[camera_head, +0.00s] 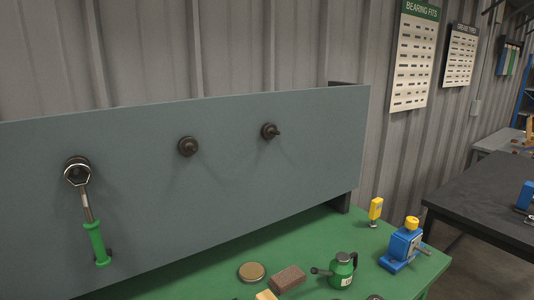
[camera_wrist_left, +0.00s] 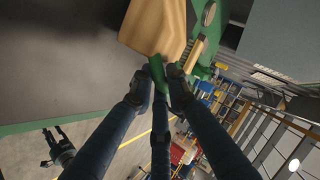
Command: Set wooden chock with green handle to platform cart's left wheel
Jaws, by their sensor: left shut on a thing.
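My left gripper (camera_wrist_left: 160,86) shows in the left wrist view, with its dark fingers shut on the green handle (camera_wrist_left: 157,68) of the wooden chock. The pale wooden chock (camera_wrist_left: 153,25) extends beyond the fingertips to the top edge of that view, where it is cut off. No gripper shows in the head view. A dark, pronged shape (camera_wrist_left: 58,146) at the lower left of the wrist view looks like my right gripper; its jaws are too small to judge. I cannot make out the platform cart or its left wheel in either view.
A green bench (camera_head: 215,285) holds a round tin (camera_head: 251,271), a brown block (camera_head: 287,279), a green oil can (camera_head: 342,269) and a blue-and-yellow device (camera_head: 402,246). A grey panel (camera_head: 230,210) with a green-handled wrench (camera_head: 97,240) stands behind. A dark table (camera_head: 485,200) is at right.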

